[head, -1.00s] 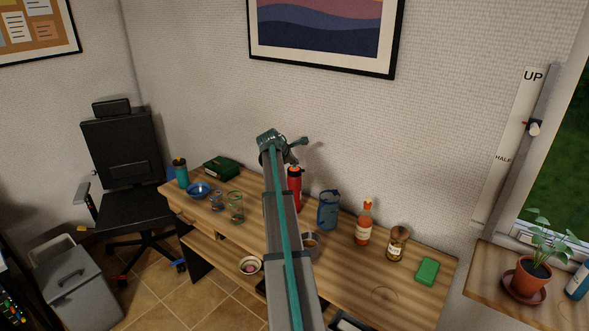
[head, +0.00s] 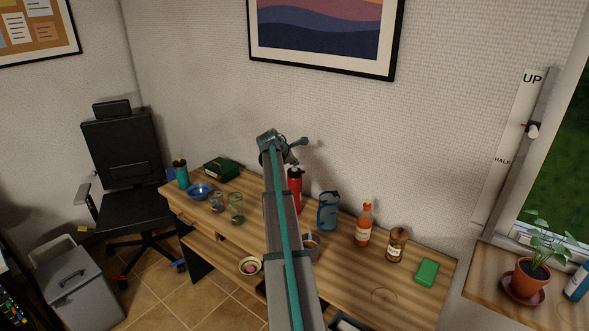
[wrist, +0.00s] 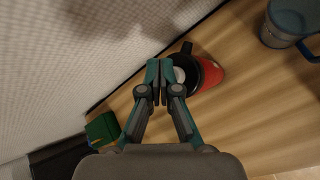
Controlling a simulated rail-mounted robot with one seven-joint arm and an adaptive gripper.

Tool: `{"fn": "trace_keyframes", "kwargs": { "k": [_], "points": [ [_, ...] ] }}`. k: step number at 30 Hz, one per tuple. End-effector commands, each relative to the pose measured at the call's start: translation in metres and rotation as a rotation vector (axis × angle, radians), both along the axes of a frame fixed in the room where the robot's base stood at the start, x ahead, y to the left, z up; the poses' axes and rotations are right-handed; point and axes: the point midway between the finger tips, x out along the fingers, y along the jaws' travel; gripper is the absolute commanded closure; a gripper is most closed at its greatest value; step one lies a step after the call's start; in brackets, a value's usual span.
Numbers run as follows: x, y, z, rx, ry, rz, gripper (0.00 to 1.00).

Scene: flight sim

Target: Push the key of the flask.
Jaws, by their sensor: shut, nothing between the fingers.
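The red flask (head: 296,194) stands on the wooden desk, partly hidden behind my arm in the head view. In the wrist view the red flask (wrist: 211,73) shows its black lid with a spout or handle and a pale round key (wrist: 179,75) on top. My gripper (wrist: 160,70) is shut and empty. Its fingertips are at the left edge of the lid in the wrist view, beside the key and partly in front of the lid. I cannot tell whether they touch it. The fingers are not clearly seen in the head view.
The wall is close behind the desk.

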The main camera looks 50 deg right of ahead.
Motion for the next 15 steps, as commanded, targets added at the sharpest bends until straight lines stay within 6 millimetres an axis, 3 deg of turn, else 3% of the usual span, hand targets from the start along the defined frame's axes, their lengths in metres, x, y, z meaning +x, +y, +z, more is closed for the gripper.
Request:
{"fn": "trace_keyframes", "kwargs": {
  "k": [10,15],
  "points": [
    [0.0,0.0,0.002,0.0,0.0,0.0,1.0],
    [0.0,0.0,0.014,0.0,0.0,0.0,1.0]
  ]
}}
